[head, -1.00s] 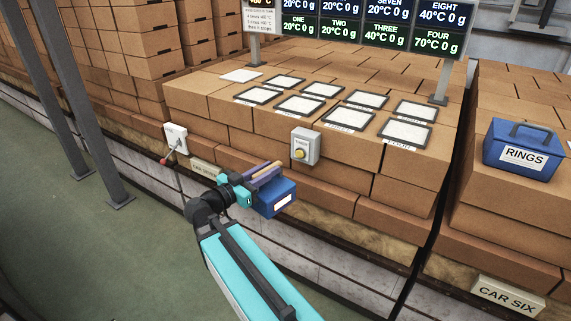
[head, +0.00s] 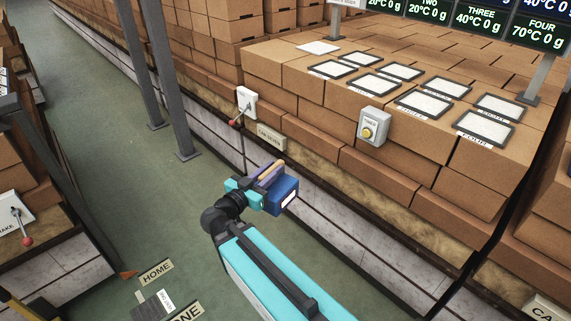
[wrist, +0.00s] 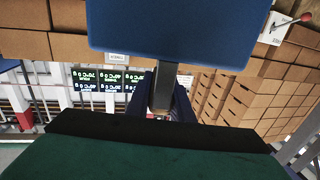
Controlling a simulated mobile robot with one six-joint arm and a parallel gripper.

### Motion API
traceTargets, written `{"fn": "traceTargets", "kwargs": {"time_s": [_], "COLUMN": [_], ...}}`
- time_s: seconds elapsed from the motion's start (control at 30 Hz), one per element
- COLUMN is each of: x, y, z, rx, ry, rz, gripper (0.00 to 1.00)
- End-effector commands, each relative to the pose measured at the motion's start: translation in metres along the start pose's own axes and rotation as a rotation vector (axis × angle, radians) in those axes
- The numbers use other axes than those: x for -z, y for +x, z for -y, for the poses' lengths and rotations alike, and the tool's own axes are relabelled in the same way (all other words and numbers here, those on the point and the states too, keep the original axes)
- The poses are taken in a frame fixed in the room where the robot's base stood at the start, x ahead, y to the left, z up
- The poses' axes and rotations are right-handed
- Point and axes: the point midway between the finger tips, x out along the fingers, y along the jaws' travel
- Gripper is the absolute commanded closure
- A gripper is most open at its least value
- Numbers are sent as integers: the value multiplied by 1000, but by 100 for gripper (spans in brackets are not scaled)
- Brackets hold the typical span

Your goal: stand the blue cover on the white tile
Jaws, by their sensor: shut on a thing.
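The blue cover (head: 284,199) is a blue box shape with a white label on its side. My gripper (head: 266,183) is shut on it and holds it in the air in front of the brick stack, below the level of its top. In the wrist view the blue cover (wrist: 180,30) fills the upper middle and hides part of the scene. The white tile (head: 318,47) is a plain, frameless pale square lying flat on the far left of the stack's top. It looks bare, and my gripper is well apart from it, nearer to me and lower.
Several black-framed pads (head: 375,85) lie on the stack right of the tile. A timer box (head: 374,127) and a lever plate (head: 247,102) are on the stack's front. Grey posts (head: 167,85) stand to the left. The green floor (head: 100,150) is open on the left.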

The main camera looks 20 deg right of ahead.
Motion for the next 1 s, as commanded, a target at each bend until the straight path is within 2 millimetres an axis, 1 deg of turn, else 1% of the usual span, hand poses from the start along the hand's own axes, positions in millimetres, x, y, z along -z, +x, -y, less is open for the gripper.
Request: {"fn": "traceTargets", "kwargs": {"time_s": [0.1, 0.23, 1.0], "x": [-1, -3, -3], "y": [-9, -13, -16], "z": [7, 10, 12], "rx": [24, 34, 39], "ry": [-1, 1, 1], "rz": [-8, -8, -8], "gripper": [100, 100, 100]}}
